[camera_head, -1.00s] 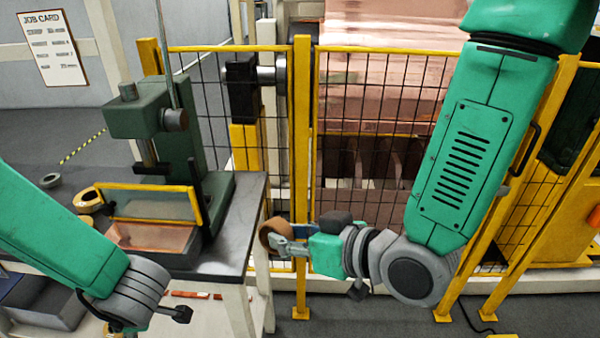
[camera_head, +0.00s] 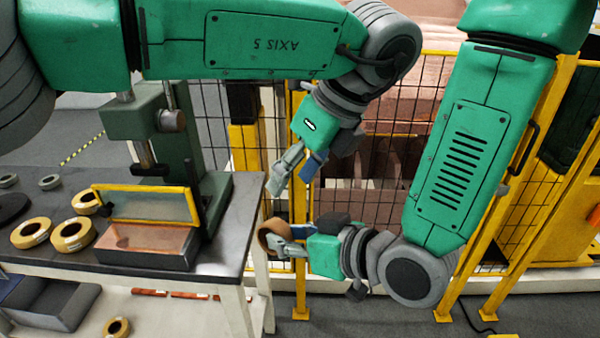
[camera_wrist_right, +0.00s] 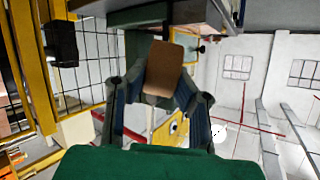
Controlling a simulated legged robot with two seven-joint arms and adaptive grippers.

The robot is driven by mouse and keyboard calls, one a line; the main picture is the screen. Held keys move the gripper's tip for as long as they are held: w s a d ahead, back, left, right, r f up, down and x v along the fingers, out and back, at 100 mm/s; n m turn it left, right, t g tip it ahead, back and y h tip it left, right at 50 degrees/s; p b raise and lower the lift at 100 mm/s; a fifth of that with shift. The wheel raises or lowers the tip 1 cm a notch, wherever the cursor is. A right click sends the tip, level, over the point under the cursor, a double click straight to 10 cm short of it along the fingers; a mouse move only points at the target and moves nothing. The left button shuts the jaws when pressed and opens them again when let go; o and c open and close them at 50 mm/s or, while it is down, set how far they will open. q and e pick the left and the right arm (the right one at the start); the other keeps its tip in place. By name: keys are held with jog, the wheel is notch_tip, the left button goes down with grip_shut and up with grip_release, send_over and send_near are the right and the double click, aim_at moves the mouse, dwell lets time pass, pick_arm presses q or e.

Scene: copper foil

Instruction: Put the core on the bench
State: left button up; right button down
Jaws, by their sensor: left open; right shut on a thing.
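The core is a brown cardboard-like tube (camera_head: 274,239), held in the air just beyond the bench's right edge. My right gripper (camera_head: 284,243) is shut on it; in the right wrist view the core (camera_wrist_right: 163,70) stands between the two fingers. My left gripper (camera_head: 291,170) is open and empty, pointing down and left, a little above the core and apart from it. The bench (camera_head: 60,252) is a dark-topped table on the left with white legs. The core's far side is hidden.
A green press (camera_head: 185,140) with a yellow-framed guard (camera_head: 146,204) stands on the bench's right part. A yellow-posted mesh fence (camera_head: 300,110) stands behind. The bench front-left has some bare top.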

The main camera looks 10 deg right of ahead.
aim_at(272, 219)
jog(key=shift+a, duration=0.25)
pick_arm(q)
jog(key=shift+n, duration=0.3)
jog(key=x, duration=1)
jog(key=shift+s+d+f, duration=0.1)
jog(key=shift+s+d, duration=0.05)
jog(key=shift+s, duration=0.05)
pick_arm(e)
jog(key=shift+d, duration=0.2)
pick_arm(q)
jog(key=shift+x, duration=0.8)
pick_arm(e)
jog(key=shift+a, duration=0.2)
pick_arm(q)
jog(key=shift+c, duration=0.5)
grip_shut()
pick_arm(e)
jog(key=shift+d, duration=0.1)
jog(key=c, duration=1.3)
grip_release()
jog(key=shift+c, duration=0.2)
